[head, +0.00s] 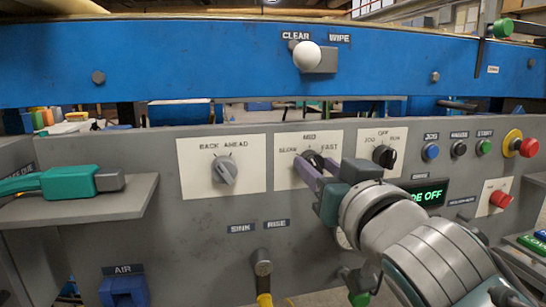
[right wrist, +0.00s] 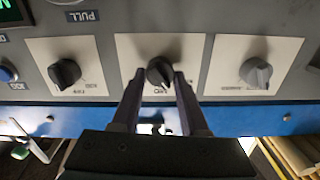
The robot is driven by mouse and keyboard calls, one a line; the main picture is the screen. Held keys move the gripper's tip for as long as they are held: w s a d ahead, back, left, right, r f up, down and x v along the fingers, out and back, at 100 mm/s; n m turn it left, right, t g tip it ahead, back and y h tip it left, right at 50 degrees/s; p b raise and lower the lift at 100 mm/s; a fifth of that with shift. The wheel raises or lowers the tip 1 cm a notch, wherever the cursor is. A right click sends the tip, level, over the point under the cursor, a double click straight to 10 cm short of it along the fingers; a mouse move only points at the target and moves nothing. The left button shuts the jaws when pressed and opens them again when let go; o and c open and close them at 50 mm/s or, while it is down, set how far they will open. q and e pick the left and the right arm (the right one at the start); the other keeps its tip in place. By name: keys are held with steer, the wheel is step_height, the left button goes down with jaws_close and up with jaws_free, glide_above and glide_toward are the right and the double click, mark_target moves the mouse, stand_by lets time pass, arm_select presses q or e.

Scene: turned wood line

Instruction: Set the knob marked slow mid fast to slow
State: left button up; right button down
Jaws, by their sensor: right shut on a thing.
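The knob marked slow mid fast (head: 313,158) is black, on a white plate (head: 285,178) in the middle of the grey panel. Its labels run SLOW at left, MID at top, FAST at right. My right gripper (head: 317,169) reaches it from the lower right, with its purple fingers shut on the knob. In the right wrist view, which is upside down, the knob (right wrist: 159,71) sits between the fingertips. Its pointer seems near MID, perhaps a little toward SLOW; the fingers partly hide it. My left gripper is not in view.
A back/ahead knob (head: 225,171) sits to the left and a jog/run knob (head: 384,155) close to the right. Push buttons (head: 431,152) and a red emergency stop (head: 527,147) are further right. A teal tool (head: 68,183) lies on the left shelf.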

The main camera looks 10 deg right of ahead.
steer(key=n, duration=0.3)
steer(key=shift+r+p, duration=0.1)
steer(key=shift+p, duration=0.3)
steer(key=shift+n, duration=1.1)
steer(key=shift+c, duration=2.1)
jaws_free()
steer(key=shift+s, duration=0.1)
